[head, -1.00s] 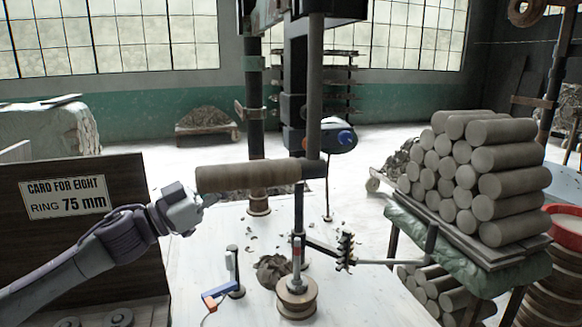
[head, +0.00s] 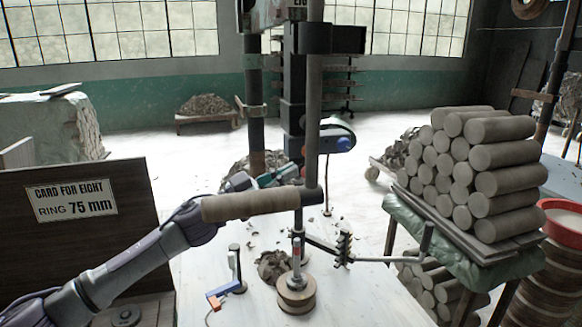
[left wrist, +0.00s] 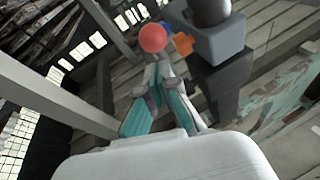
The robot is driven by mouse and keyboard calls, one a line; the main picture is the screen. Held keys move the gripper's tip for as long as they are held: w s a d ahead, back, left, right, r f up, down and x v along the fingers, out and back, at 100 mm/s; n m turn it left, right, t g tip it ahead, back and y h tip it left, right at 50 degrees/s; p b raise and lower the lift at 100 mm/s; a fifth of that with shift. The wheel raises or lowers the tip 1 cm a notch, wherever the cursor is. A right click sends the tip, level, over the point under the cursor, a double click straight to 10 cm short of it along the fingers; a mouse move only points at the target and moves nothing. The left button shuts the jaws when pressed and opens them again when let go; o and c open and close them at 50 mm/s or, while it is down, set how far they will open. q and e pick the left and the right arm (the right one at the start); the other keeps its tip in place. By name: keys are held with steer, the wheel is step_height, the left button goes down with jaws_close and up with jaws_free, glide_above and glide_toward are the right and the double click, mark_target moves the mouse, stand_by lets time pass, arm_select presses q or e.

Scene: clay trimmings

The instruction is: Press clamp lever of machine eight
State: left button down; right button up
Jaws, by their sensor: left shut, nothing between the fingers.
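My left gripper (head: 290,173) reaches in behind a horizontal clay roll, close to the machine's dark upright column (head: 293,90); the roll hides part of its wrist. In the left wrist view its teal fingers (left wrist: 158,66) are together, with nothing between them. Just beyond the tips is a red ball knob (left wrist: 153,38), beside a blue and grey block (left wrist: 208,40) with an orange part. I cannot tell whether the tips touch the knob. I cannot make out the knob in the head view. A card (head: 72,200) reads "CARD FOR EIGHT, RING 75 mm". My right gripper is not in view.
The clay roll (head: 250,204) lies across in front of my left wrist. A spindle with a wooden base (head: 296,297), a small blue-orange stand (head: 225,293) and clay trimmings (head: 273,266) sit on the pale table. Stacked clay rolls (head: 505,155) stand at right.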

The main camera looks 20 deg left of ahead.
arm_select(q)
steer(key=shift+w+d+f, duration=0.3)
steer(key=shift+w+f, duration=0.1)
steer(key=shift+w, duration=0.2)
